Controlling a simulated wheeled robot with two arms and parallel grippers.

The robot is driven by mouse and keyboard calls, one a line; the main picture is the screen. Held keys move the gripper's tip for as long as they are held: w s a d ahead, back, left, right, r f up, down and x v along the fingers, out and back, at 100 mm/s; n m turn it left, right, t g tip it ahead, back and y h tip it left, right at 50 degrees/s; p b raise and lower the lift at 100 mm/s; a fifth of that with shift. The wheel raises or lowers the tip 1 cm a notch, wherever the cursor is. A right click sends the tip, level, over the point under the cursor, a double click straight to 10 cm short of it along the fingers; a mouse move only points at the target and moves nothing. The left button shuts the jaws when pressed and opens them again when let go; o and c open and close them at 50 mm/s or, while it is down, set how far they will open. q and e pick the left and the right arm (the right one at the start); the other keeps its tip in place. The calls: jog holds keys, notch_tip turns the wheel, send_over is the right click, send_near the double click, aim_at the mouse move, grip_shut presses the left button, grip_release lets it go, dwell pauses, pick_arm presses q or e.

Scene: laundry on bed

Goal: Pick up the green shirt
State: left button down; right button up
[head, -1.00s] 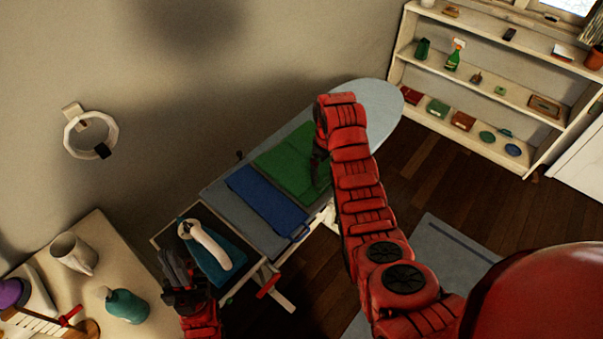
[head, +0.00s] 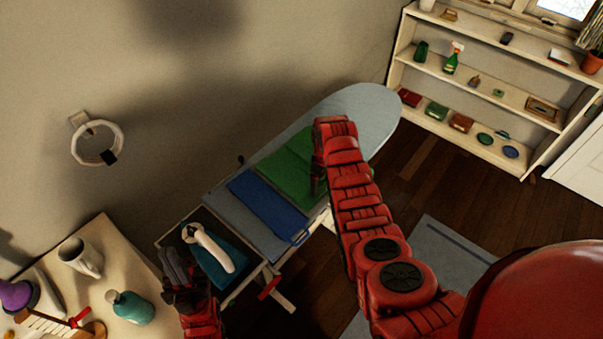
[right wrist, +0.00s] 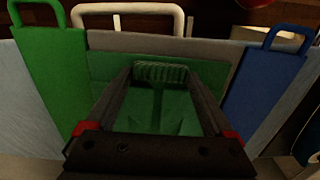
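The green shirt (head: 289,164) lies folded flat on the ironing board (head: 362,116), beside a folded blue cloth. My right gripper (head: 318,183) is over the shirt's right edge, pointing down; its arm hides part of that side. In the right wrist view, the fingers of my right gripper (right wrist: 161,76) stand apart, with green cloth (right wrist: 160,108) below and between them. I cannot tell whether they touch it. My left gripper (head: 174,262) is at the lower left, beside the iron; its fingers look close together.
The blue cloth (head: 266,203) lies nearer on the board. A white-handled iron (head: 214,249) rests at the board's near end. A side table (head: 98,238) at left holds a mug (head: 80,257) and teal bottle (head: 131,307). Shelves (head: 460,83) stand at back right.

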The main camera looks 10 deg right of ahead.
jog(key=c, duration=0.9)
jog(key=shift+r, duration=0.15)
